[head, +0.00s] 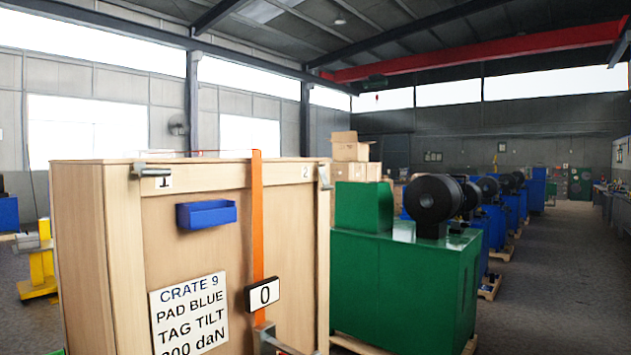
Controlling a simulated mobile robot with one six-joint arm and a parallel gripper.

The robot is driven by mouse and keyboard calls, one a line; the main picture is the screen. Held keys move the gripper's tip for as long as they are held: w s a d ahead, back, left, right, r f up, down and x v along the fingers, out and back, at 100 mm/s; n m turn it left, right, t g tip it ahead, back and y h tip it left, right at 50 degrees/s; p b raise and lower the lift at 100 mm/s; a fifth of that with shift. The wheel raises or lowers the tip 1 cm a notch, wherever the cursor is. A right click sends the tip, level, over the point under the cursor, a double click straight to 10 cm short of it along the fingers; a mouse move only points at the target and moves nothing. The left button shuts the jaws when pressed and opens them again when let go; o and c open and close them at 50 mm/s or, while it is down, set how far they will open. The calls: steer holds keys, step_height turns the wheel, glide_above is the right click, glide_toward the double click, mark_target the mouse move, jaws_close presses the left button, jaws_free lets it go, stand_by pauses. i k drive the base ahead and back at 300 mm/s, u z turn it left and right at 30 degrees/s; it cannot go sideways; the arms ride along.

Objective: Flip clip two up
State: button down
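A large wooden crate (188,260) stands at the left centre. Clip two (324,176) is a small grey metal clip at the crate's top right corner, next to a label "2" (305,172). It appears to point down, though its small size makes this hard to tell. Another grey clip (153,171) sits at the top left, lying sideways above a small white label. An orange strap (257,210) runs down the crate's front, with a display reading "0" (263,294) and a grey metal fitting (277,342) low on it. My gripper is not in view.
A blue tray (206,214) and a printed sign (189,316) reading "CRATE 9 PAD BLUE TAG TILT" are on the crate's front. A green machine (405,285) stands close on the right. Open floor (560,270) lies further right. A yellow stand (40,268) is at the left.

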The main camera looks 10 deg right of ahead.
mark_target(325, 187)
steer(key=z, duration=0.1)
steer(key=k, duration=1.2)
steer(key=z, duration=0.45)
steer(key=i, duration=1.7)
steer(key=u, duration=0.5)
steer(key=i, duration=0.55)
steer(key=u, duration=0.25)
